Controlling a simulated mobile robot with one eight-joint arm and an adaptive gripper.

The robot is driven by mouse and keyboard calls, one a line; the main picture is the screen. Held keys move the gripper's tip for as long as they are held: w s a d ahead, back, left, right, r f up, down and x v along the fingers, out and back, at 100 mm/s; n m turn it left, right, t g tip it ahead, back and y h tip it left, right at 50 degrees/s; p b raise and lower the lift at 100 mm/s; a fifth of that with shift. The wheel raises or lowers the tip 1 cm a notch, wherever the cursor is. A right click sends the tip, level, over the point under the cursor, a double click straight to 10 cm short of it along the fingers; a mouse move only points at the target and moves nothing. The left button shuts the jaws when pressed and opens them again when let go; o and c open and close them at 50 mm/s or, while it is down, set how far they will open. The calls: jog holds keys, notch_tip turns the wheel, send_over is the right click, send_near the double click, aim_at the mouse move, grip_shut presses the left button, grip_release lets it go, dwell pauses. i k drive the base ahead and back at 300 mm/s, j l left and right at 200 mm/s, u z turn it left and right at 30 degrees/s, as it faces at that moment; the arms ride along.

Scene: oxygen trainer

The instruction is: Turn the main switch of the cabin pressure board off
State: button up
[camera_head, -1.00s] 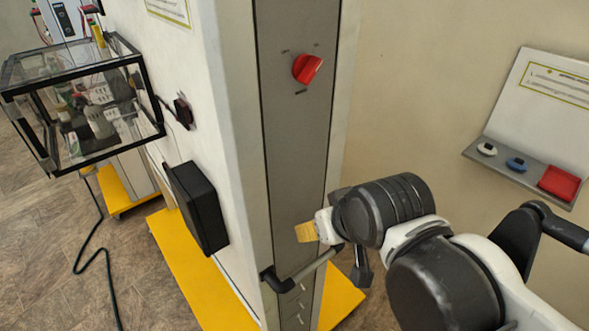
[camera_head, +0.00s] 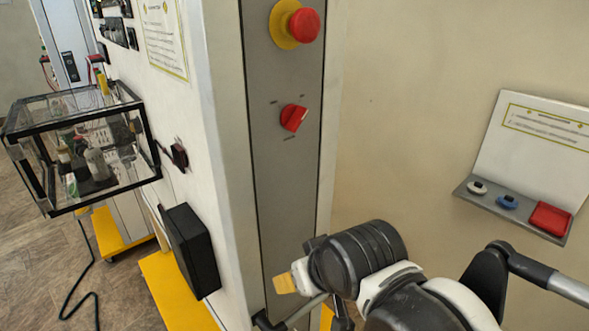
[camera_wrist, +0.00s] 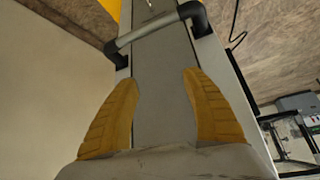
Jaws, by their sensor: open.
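A red rotary switch (camera_head: 294,118) is on the grey panel strip (camera_head: 284,190) at the end of the board. Its knob sits tilted, with small labels around it that are too small to read. A red mushroom button on a yellow base (camera_head: 296,23) is above it. My gripper (camera_head: 284,284) is below the switch and apart from it, with one yellow fingertip showing. In the wrist view my gripper (camera_wrist: 163,108) is open and empty, its two yellow fingers apart over the grey panel. The switch does not show in the wrist view.
A bar handle (camera_wrist: 155,32) crosses the panel near my gripper. A black box (camera_head: 190,250) and a clear case with a black frame (camera_head: 80,150) stick out at left. A shelf (camera_head: 512,207) with small items is on the right wall.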

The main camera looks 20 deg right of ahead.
aim_at(292, 116)
jog(key=k+j+u, duration=0.2)
jog(key=k, duration=0.25)
jog(key=k+j+u, duration=0.25)
jog(key=k, duration=0.2)
jog(key=l, duration=0.1)
